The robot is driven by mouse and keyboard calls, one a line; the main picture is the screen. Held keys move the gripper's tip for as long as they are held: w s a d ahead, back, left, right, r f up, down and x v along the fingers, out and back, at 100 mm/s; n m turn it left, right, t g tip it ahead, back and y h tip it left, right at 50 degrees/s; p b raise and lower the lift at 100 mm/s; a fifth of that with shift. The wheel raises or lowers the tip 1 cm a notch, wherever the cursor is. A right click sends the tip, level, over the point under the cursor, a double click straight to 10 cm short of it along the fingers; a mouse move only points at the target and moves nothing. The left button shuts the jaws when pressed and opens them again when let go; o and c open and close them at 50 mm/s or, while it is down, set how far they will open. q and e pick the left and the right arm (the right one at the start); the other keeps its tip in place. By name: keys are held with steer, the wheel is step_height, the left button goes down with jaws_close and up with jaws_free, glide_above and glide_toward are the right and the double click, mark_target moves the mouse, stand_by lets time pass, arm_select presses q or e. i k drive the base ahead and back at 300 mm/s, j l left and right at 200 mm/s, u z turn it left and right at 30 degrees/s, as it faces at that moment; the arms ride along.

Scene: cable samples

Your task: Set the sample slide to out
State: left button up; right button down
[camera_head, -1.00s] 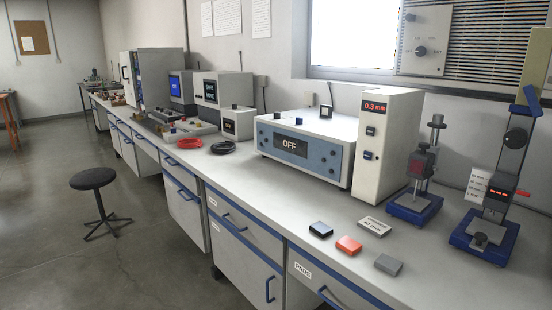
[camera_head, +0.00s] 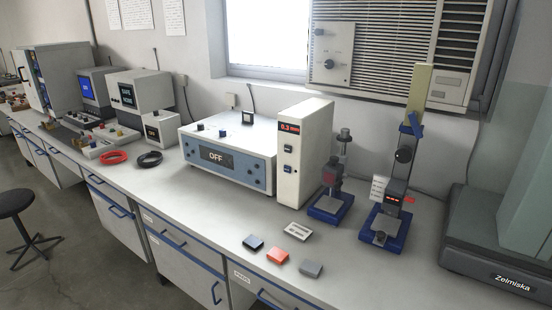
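Neither of my grippers is in view. No part is clearly recognisable as the sample slide, and I cannot tell its position. A white and blue bench instrument (camera_head: 228,155) with a display reading OFF stands at the middle of the bench. Right beside it is a tall white unit (camera_head: 304,155) with a red display that seems to read 0.3 mm. Two small stands with blue bases are further right: a shorter one (camera_head: 331,206) and a taller one (camera_head: 384,228) with a red display and a white label card.
A red cable coil (camera_head: 114,157) and a black one (camera_head: 149,159) lie left. A glass-sided cabinet (camera_head: 490,240) stands right. A stool (camera_head: 16,203) is on the floor.

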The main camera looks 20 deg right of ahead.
mark_target(385, 226)
steer(key=z, duration=1.3)
steer(key=i+l+z, duration=0.1)
steer(key=z, duration=0.25)
